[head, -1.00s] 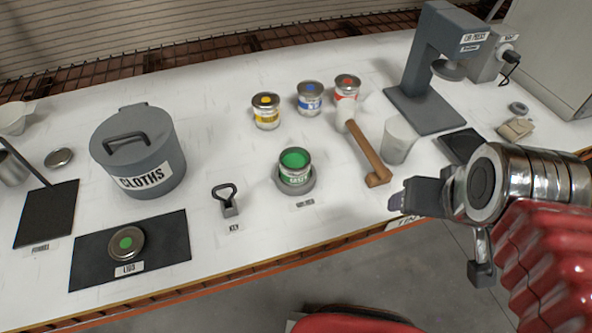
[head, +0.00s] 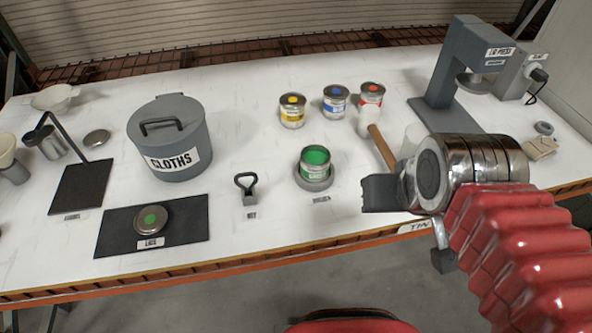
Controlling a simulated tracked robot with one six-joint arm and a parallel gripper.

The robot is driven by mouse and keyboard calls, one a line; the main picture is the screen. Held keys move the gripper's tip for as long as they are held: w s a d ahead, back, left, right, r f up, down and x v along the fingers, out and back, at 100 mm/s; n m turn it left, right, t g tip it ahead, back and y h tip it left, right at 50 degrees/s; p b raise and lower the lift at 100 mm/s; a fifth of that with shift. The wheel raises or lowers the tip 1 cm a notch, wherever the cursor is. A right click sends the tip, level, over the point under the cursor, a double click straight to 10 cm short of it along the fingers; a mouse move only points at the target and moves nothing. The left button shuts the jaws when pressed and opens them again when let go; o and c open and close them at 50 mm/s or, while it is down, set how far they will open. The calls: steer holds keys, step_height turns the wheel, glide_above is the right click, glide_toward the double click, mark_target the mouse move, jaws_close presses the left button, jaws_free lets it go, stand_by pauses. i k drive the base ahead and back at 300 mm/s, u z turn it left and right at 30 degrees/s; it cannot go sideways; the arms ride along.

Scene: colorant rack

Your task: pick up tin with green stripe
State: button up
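The tin with the green stripe (head: 313,172) stands upright and open on the white bench, with green paint showing at its top. It sits in a round grey holder (head: 314,184). A lid with a green dot (head: 152,219) lies apart on a black mat at the left. My gripper (head: 408,228) is at the right, near the front edge of the bench, to the right of the tin and apart from it. Its two dark fingers are spread with nothing seen between them.
Yellow (head: 292,112), blue (head: 335,104) and red (head: 370,102) tins stand behind. A wooden-handled mallet (head: 382,147) lies between the green tin and my arm, partly hidden. A key tool (head: 247,188) and a cloths bin (head: 172,140) are to the left. The lid press (head: 450,75) stands back right.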

mark_target(316, 159)
steer(key=u, duration=3.35)
steer(key=k, duration=0.55)
steer(key=u, duration=0.2)
